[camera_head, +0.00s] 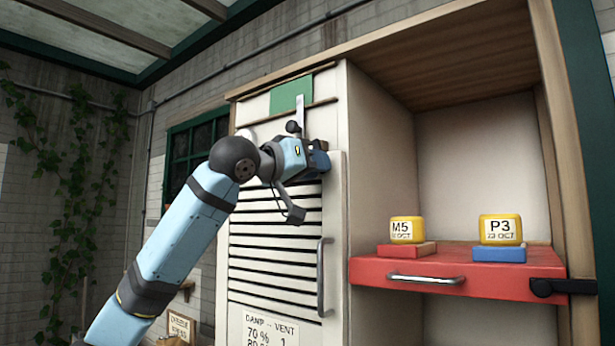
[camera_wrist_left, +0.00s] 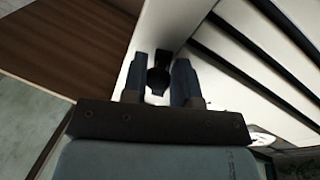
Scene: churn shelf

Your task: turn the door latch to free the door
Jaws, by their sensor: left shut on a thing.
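My left gripper (camera_head: 317,160) is at the upper right edge of the white louvred door (camera_head: 270,270), seen from the side in the head view. In the left wrist view my left gripper (camera_wrist_left: 161,78) has its two fingers shut on the door latch (camera_wrist_left: 158,76), a dark knob-like piece in front of the white frame. In the head view the gripper and wrist hide the latch. The door looks closed, with a metal bar handle (camera_head: 322,278) on its right side. My right gripper is not in view.
A green panel (camera_head: 290,95), a silver strip (camera_head: 299,110) and a black knob (camera_head: 293,127) sit above the gripper.

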